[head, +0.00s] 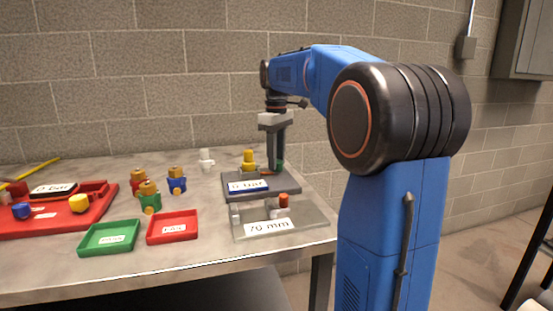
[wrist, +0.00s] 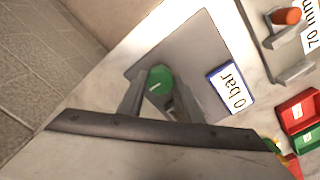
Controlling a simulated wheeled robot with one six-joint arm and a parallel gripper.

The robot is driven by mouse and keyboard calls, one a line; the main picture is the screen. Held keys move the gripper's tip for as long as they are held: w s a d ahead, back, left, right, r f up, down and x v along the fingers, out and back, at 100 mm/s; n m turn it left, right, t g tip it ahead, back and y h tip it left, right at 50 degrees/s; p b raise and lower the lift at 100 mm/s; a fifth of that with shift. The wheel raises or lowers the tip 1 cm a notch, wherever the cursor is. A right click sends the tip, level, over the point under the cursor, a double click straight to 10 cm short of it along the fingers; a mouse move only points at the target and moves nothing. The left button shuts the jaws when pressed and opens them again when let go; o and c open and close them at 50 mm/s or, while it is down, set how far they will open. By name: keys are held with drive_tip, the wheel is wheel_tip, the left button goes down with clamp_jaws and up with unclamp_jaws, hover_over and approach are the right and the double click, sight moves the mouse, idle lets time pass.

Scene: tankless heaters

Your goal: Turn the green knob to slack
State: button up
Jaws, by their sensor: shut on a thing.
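The green knob (wrist: 159,79), round with a short white mark on its top, stands on a dark grey plate (wrist: 196,55) beside a blue-framed label reading 0 bar (wrist: 231,88). In the head view only a sliver of the green knob (head: 281,164) shows by the fingers. My gripper (head: 275,169) points down over the back right of that plate. In the wrist view my gripper (wrist: 157,92) has a finger on each side of the knob and is shut on it. No word slack is readable near the knob.
A yellow piece (head: 249,161) stands on the same plate, left of my gripper. A lighter plate labelled 70 mm (head: 303,233) with an orange-topped peg (head: 284,201) lies in front. Green (head: 107,250) and red (head: 153,241) trays and several coloured figures stand left.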

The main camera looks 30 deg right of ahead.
drive_tip(key=o, duration=1)
drive_tip(key=shift+o, duration=0.2)
drive_tip(key=shift+r, duration=0.15)
wheel_tip(320, 180, up, 17)
